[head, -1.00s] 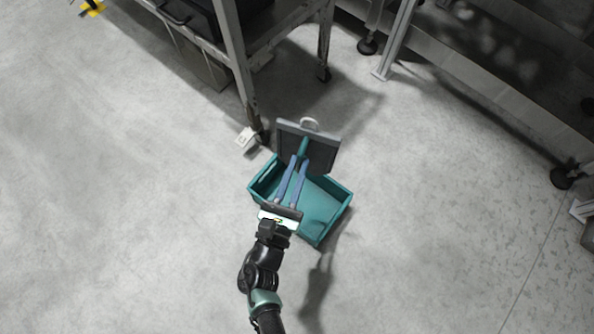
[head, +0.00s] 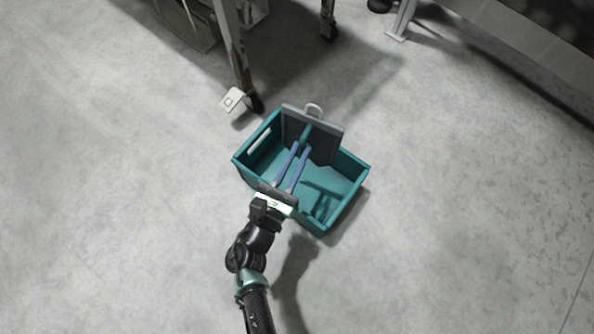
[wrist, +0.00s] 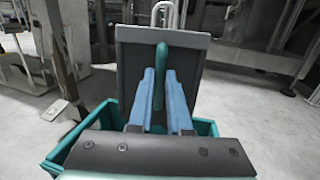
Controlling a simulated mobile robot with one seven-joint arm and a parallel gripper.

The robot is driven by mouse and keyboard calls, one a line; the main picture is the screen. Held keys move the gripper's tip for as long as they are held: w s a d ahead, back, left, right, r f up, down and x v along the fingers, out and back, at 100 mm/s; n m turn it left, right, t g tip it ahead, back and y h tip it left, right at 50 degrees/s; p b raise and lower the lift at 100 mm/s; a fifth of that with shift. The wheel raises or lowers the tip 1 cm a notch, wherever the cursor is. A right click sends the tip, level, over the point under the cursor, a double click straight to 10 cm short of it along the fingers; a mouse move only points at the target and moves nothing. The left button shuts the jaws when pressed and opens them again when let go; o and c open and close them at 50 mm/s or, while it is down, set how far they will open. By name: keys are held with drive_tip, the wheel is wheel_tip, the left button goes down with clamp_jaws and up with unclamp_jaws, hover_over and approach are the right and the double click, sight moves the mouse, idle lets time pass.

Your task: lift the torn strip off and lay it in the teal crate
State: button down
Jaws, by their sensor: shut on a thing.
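My gripper (head: 302,146) has two blue fingers shut on a teal ridge (wrist: 161,70) on the face of a dark grey panel. This panel (head: 323,147), with a lighter rim and a pale ring at its top, is the only held piece and appears to be the torn strip. It also shows upright in the wrist view (wrist: 195,75). The teal crate (head: 349,187) is open on the floor beneath my gripper. In the head view the panel overlaps the crate's far rim. A dark shadow falls inside the crate. Whether the panel touches the crate cannot be told.
Another frame foot (head: 398,34) is at the back right. The floor (head: 440,200) to the right is clear.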

wheel_tip(320, 180, down, 6)
drive_tip(key=b, duration=0.6)
drive_tip(key=shift+f, duration=0.2)
drive_tip(key=c, duration=0.8)
unclamp_jaws()
drive_tip(key=p+v, duration=0.5)
drive_tip(key=v, duration=0.8)
